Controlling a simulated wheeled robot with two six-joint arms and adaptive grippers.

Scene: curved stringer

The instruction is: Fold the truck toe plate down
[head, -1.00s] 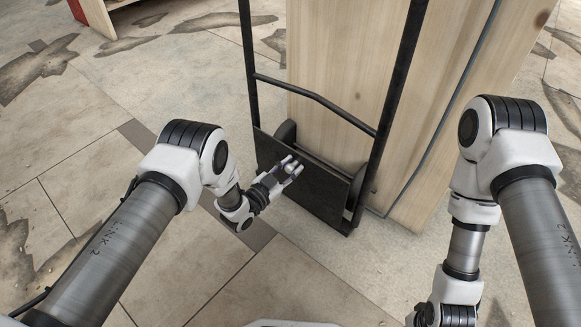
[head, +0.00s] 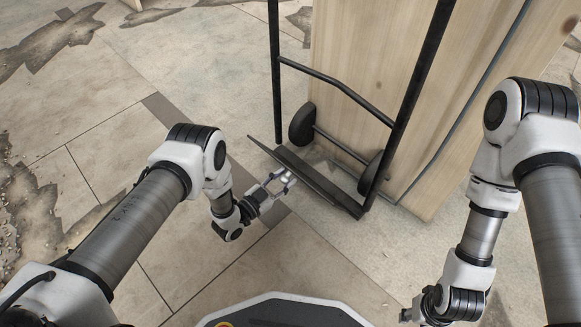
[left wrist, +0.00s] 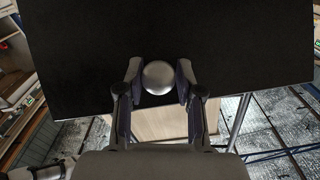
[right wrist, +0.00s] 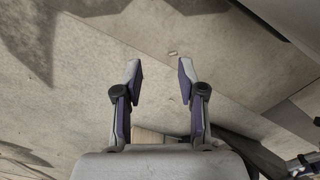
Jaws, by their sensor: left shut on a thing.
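The hand truck (head: 335,85) has a black tubular frame and stands against a pale wooden panel. Its black toe plate (head: 328,186) is tilted out from the frame's foot, seen at a shallow angle. In the left wrist view the plate (left wrist: 215,35) fills the upper part as a dark sheet. My left gripper (head: 287,180) is shut on a round silver knob (left wrist: 158,77) at the plate's edge, one finger on each side. My right gripper (right wrist: 159,72) is open and empty, low over the floor and away from the truck; in the head view it is at the bottom edge.
The truck's black wheels (head: 302,124) show behind the plate. The tall wooden panel (head: 350,60) stands close behind the truck, with a thin grey pipe (head: 468,95) along it. The cracked tile floor (head: 110,130) to the left is clear.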

